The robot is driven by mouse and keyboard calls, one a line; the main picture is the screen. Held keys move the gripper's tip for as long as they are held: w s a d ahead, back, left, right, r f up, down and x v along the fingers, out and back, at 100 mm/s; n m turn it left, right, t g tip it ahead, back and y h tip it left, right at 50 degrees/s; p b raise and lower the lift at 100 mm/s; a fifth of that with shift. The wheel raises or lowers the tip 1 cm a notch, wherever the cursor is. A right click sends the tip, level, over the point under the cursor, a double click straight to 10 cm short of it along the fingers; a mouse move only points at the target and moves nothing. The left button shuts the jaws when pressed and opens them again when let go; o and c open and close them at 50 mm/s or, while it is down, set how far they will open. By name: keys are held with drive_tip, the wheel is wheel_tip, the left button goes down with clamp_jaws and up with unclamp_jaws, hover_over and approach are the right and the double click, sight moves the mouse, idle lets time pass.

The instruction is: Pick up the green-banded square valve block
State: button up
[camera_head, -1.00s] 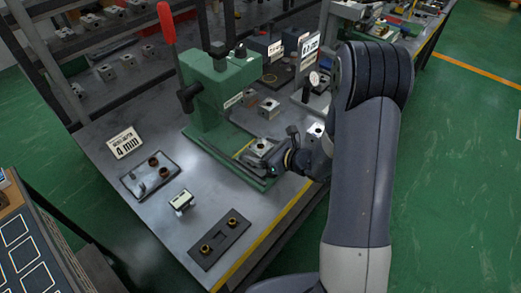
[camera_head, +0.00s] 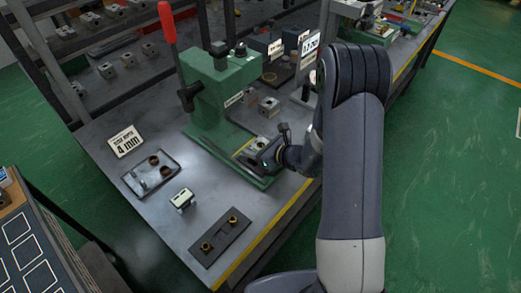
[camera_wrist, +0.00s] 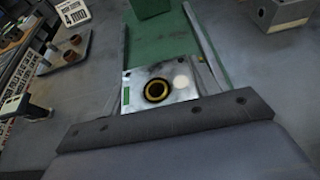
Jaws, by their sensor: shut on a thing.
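The green-banded square valve block (camera_wrist: 160,86) is silver, with a dark round bore ringed in brass and a small green mark at its left edge. In the wrist view it lies between the two fingers of my gripper, close to the palm. My gripper (camera_head: 257,158) is shut on the block. In the head view the block (camera_head: 260,143) shows only in small part, at the front of the green press (camera_head: 215,95). The press's green base runs under it. I cannot tell whether the block is clear of the base.
Another metal block (camera_head: 269,106) stands behind the press base. The red lever (camera_head: 166,22) rises above.

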drive_tip(key=c, duration=0.5)
drive_tip(key=shift+r, duration=0.15)
